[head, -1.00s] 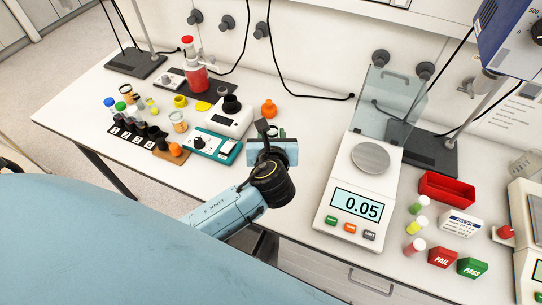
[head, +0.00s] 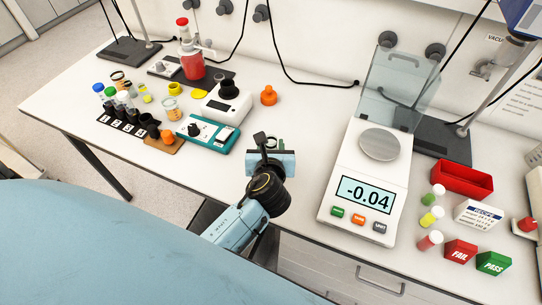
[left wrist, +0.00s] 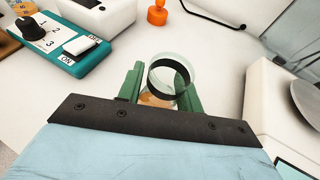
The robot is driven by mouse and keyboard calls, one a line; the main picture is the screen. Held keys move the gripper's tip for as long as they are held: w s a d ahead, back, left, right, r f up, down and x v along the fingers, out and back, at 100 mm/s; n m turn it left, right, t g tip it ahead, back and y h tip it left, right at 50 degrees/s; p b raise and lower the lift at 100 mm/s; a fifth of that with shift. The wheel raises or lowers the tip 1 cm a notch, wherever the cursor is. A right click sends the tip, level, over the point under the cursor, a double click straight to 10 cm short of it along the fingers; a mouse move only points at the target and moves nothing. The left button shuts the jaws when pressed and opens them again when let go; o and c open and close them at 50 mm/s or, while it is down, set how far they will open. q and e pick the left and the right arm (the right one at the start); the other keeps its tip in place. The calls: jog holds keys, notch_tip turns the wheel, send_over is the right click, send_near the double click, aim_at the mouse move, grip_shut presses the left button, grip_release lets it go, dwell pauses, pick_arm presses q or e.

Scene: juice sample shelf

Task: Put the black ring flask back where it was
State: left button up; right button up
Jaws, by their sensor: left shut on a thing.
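My left gripper (head: 270,155) is over the white bench, between the teal device and the balance. In the left wrist view its green fingers (left wrist: 160,88) are shut on the black ring flask (left wrist: 158,98), a small clear round vessel with a black band and some amber content low down. In the head view the flask is mostly hidden by the gripper. Other small flasks stand at the left of the bench: one with an amber band (head: 172,104) and one with an orange-brown band (head: 118,78). My right gripper is not in view.
A teal device (head: 208,135) and a brown board (head: 160,143) with an orange ball are left of the gripper. A numbered black rack (head: 122,124) holds vials. The balance (head: 365,195) reads -0.04 at right. Bare bench lies behind the gripper.

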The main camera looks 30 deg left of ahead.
pick_arm(q)
jog(key=shift+f+b, duration=0.45)
jog(key=shift+f, duration=1.3)
jog(key=shift+f, duration=0.1)
jog(key=o, duration=1)
jog(key=v, duration=1.2)
jog(key=shift+p, duration=0.35)
